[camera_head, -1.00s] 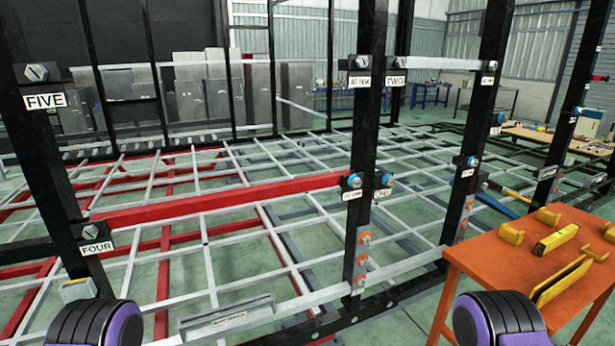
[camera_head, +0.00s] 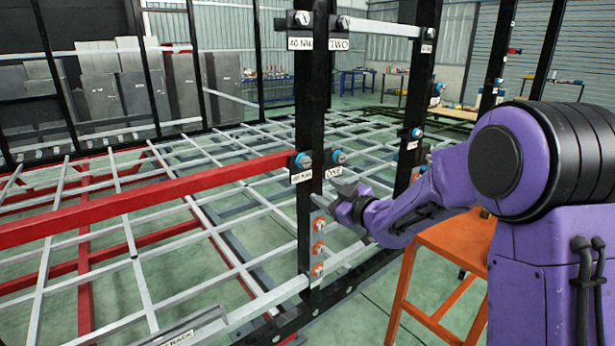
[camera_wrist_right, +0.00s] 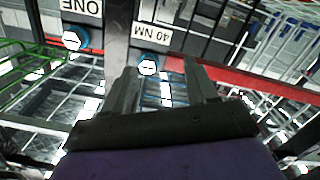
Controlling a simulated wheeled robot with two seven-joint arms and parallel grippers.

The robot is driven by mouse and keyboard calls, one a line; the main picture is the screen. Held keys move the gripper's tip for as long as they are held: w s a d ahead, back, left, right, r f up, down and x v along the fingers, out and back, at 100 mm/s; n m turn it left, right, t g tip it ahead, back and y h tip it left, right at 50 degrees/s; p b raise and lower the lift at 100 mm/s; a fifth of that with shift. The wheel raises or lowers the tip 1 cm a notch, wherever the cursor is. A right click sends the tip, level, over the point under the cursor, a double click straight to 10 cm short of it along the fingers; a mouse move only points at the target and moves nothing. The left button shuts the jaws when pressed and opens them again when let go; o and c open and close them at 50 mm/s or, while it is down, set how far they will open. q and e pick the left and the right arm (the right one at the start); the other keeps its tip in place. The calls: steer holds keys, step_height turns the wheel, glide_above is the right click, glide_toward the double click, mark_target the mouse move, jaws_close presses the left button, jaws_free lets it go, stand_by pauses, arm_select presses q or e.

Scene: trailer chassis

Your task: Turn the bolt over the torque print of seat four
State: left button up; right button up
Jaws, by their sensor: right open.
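In the head view, a bolt with a blue collar (camera_head: 303,160) sits above a small white torque print (camera_head: 301,175) on the near black post. In the wrist view the print (camera_wrist_right: 150,35) appears upside down and reads 40 NM. Its bolt (camera_wrist_right: 148,67) shows near my fingertips, closer to the left finger. My right gripper (camera_head: 338,202) is open and empty, just right of the post and below the bolts. Its fingers (camera_wrist_right: 158,67) frame the bolt in the wrist view; contact cannot be told. The FOUR label is out of view. My left gripper is not in view.
Beside it is another blue-collared bolt (camera_head: 338,157) over the ONE label (camera_head: 334,171). Higher up are a 40 NM print (camera_head: 301,44) and the TWO label (camera_head: 339,43). Orange-ringed fittings (camera_head: 318,249) sit lower on the post.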

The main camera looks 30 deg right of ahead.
steer(key=n, duration=0.1)
glide_toward(307, 163)
steer(key=shift+t, duration=0.4)
steer(key=w, duration=0.3)
steer(key=w+p, duration=0.1)
steer(key=w, duration=0.1)
steer(key=w+p, duration=0.1)
steer(key=w, duration=0.2)
steer(key=shift+w+a+f, duration=0.25)
steer(key=shift+w+f, duration=0.05)
steer(key=shift+w+a+p, duration=0.1)
steer(key=shift+w+p, duration=0.2)
steer(key=shift+w, duration=0.05)
steer(key=c, duration=1.1)
steer(key=shift+o, duration=0.2)
